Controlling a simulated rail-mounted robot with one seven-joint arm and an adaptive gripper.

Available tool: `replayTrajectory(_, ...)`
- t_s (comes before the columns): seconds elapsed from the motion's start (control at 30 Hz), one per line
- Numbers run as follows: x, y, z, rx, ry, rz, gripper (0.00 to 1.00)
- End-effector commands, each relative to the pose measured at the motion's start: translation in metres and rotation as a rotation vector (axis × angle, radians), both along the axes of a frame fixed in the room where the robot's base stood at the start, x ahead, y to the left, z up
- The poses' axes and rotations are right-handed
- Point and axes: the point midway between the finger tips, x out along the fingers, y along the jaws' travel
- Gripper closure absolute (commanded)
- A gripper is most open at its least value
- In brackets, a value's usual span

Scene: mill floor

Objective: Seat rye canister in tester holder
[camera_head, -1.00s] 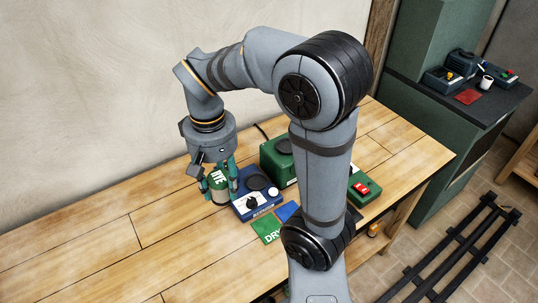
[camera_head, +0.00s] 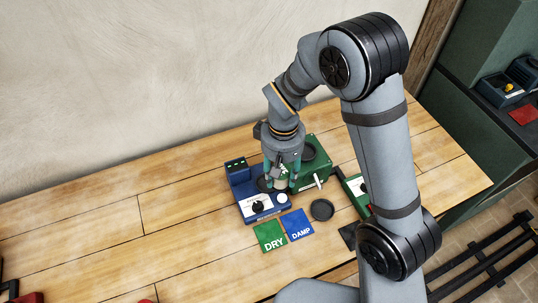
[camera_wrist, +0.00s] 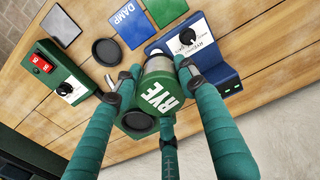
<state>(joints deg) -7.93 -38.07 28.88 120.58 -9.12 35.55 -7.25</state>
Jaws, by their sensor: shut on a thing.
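The rye canister (camera_wrist: 157,92), green with white RYE letters and a pale metal end, is between my fingers in the wrist view. My gripper (camera_head: 279,184) is shut on it; its fingers also show in the wrist view (camera_wrist: 156,74). The blue tester (camera_head: 245,192) lies below and beside the gripper, with a dark knob on a white panel; it also shows in the wrist view (camera_wrist: 222,76). The gripper is over the tester's right part. The tester's round dark holder is mostly hidden by fingers and canister, so I cannot tell whether the canister touches it.
A green machine (camera_head: 318,163) stands close behind and right of the gripper. A black round dish (camera_head: 322,209) lies right of the tester. A green DRY card (camera_head: 269,237) and blue DAMP card (camera_head: 298,224) lie in front. A green switch box (camera_wrist: 47,80) is nearby.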

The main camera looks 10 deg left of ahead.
Motion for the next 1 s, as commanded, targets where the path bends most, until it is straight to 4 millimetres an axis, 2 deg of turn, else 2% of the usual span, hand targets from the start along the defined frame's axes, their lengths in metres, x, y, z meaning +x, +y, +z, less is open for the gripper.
replayTrajectory(0.03, 0.010, 0.013, -0.016, -0.003, 0.004, 0.100, 0.92)
replayTrajectory(0.13, 0.032, 0.034, -0.038, 0.002, 0.000, 0.323, 0.92)
replayTrajectory(0.23, 0.048, 0.045, -0.046, 0.002, -0.001, 0.494, 0.92)
replayTrajectory(0.4, 0.059, 0.054, -0.048, 0.003, -0.001, 0.662, 0.92)
replayTrajectory(0.67, 0.060, 0.054, -0.058, 0.002, 0.001, 0.705, 0.92)
replayTrajectory(1.0, 0.060, 0.054, -0.092, 0.002, 0.001, 0.704, 0.92)
